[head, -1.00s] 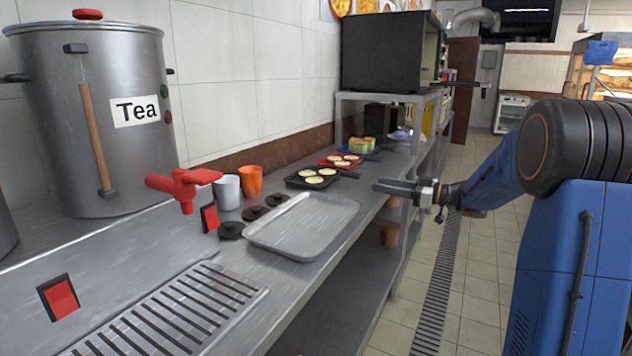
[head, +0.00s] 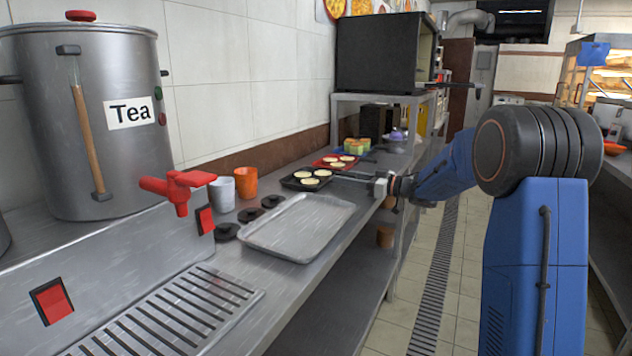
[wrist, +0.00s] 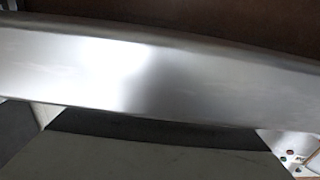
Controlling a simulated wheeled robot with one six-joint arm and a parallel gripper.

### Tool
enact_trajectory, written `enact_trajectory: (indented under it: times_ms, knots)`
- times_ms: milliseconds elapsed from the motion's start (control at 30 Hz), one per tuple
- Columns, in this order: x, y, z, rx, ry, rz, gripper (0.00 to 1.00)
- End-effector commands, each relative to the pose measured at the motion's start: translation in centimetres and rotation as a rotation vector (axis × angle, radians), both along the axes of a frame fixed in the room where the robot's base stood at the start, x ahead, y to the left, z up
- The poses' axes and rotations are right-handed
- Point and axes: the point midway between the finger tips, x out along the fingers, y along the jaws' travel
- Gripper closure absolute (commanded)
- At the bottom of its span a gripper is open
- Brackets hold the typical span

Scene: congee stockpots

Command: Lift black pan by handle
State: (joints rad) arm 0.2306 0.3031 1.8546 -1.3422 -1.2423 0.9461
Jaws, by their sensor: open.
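The black pan (head: 290,182) lies on the steel counter in the head view, with several small pancakes (head: 310,182) in it. My gripper (head: 347,178) is at the right side of this pan, low over the counter edge, at the place of the pan's handle. It is open. The handle is mostly hidden by the gripper, and I cannot tell whether it lies between the fingers. The wrist view shows a broad shiny metal band and dark surfaces, with no clear pan or handle.
A red pan (head: 322,164) with pancakes sits just behind. A steel tray (head: 297,228), black lids (head: 250,214) and two cups, grey (head: 220,194) and orange (head: 246,182), are nearer. A shelf with a black oven (head: 378,52) stands beyond. The aisle floor at right is clear.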

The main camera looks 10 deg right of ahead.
Motion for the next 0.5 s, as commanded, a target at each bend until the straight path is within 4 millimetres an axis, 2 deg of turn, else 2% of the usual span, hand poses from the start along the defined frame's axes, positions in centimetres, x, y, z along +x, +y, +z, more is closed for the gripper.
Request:
enact_trajectory:
  times_ms: [100, 200, 433, 467, 500]
  knots:
    - [1.1, 1.4, 0.0, 0.001, 0.001, 0.003, 0.59]
    - [1.6, 2.1, 0.1, 0.0, 0.0, 0.001, 0.59]
    - [1.7, 2.2, 0.1, 0.0, 0.0, 0.0, 0.59]
    - [1.7, 2.2, 0.1, 0.0, 0.0, 0.0, 0.64]
    - [1.7, 2.2, 0.1, 0.0, 0.0, 0.0, 0.74]
